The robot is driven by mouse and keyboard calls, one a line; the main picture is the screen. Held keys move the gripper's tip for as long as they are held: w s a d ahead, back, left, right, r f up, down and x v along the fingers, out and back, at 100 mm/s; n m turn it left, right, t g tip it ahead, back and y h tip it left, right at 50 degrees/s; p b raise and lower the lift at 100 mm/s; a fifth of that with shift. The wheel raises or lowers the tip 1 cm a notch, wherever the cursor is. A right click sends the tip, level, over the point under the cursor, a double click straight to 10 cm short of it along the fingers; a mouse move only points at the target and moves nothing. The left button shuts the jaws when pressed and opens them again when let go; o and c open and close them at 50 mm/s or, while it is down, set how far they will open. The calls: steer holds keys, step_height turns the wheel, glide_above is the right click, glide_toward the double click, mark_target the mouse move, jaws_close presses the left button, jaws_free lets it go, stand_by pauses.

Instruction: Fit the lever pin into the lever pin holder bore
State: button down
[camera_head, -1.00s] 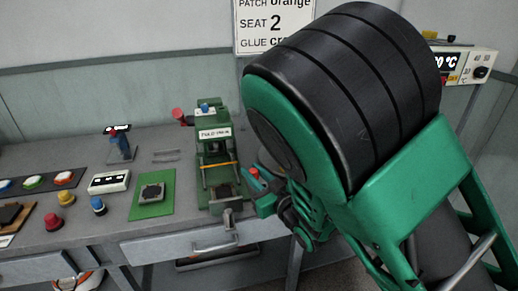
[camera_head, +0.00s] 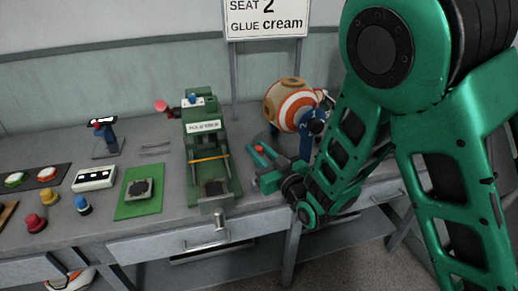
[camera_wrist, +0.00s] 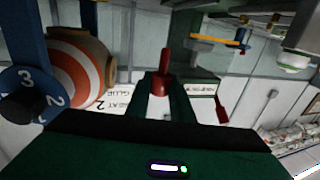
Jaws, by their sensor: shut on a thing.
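My gripper (camera_head: 262,160) is just right of the green ball press (camera_head: 194,155), at about the height of its base and apart from it. It is shut on a red lever pin (camera_wrist: 160,78), which stands up between the two fingers in the wrist view. The red pin also shows between the fingers in the head view (camera_head: 258,148). The press carries a white label, an orange bar and a blue-and-white top. A red-ended lever (camera_head: 163,106) sticks out at its back left. I cannot make out the lever pin holder bore.
An orange-and-white striped ball (camera_head: 298,104) stands behind my gripper, beside a blue numbered dial (camera_wrist: 30,92). A green mat with a dark block (camera_head: 140,190), a white box (camera_head: 94,179) and several coloured buttons lie left of the press. A sign (camera_head: 265,17) stands behind.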

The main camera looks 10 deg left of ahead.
steer(key=shift+s+a+f, duration=0.15)
steer(key=shift+f, duration=2.4)
steer(key=shift+s, duration=0.1)
steer(key=shift+a+f, duration=0.1)
steer(key=shift+f, duration=2.15)
steer(key=c, duration=1.5)
jaws_free()
